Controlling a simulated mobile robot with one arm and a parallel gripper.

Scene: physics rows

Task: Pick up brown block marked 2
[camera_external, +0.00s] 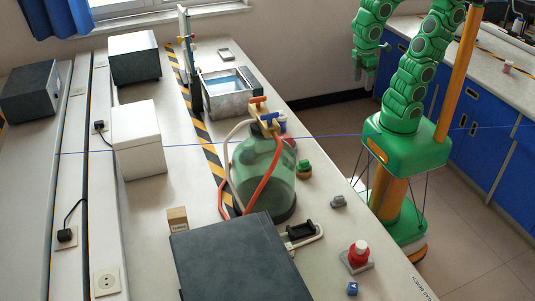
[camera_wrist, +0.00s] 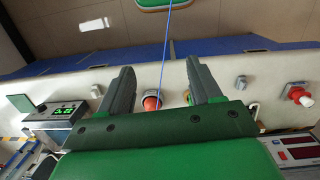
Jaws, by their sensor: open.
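A small brown block (camera_external: 177,219) sits on the bench at the left, just behind the dark grey box. A darker mark shows on its front, too small to read as a 2. I see no brown block clearly in the wrist view. My gripper (camera_external: 365,72) hangs at the end of the green arm, beyond the bench's right edge and far from the brown block. In the wrist view my gripper (camera_wrist: 160,76) has its two grey fingers wide apart with nothing held between them.
A green glass bottle (camera_external: 262,172) with hoses stands mid-bench, between the brown block and my arm. The dark grey box (camera_external: 238,262) fills the front.

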